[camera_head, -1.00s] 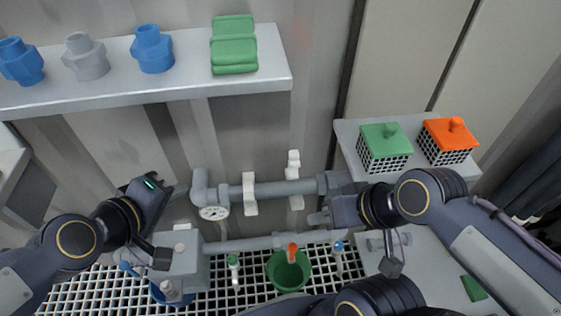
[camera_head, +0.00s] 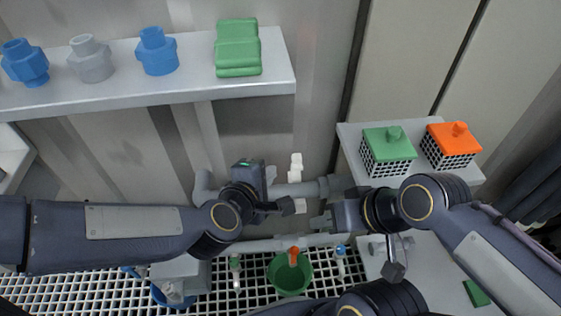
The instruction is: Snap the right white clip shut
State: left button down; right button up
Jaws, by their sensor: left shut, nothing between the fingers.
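The right white clip (camera_head: 295,168) is on the grey pipe (camera_head: 296,190) along the wall. Its upper part stands up above the pipe, and a lower white part shows below it beside my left fingers. My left gripper (camera_head: 291,207) is shut and empty, low in front of this clip. I cannot tell whether it touches the clip. My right gripper (camera_head: 320,222) is just right of and below the clip; its jaw opening cannot be made out.
A green bucket (camera_head: 290,275) with an orange-topped piece in it stands on the white grating (camera_head: 90,290). A shelf (camera_head: 200,85) above holds fittings and green cloths. A side table (camera_head: 345,135) at right carries green-lidded and orange-lidded baskets (camera_head: 388,150).

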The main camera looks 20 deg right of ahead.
aim_at(296, 167)
pick_arm(q)
jog(key=b+x, duration=0.2)
jog(key=x, duration=0.8)
jog(key=shift+a, duration=0.1)
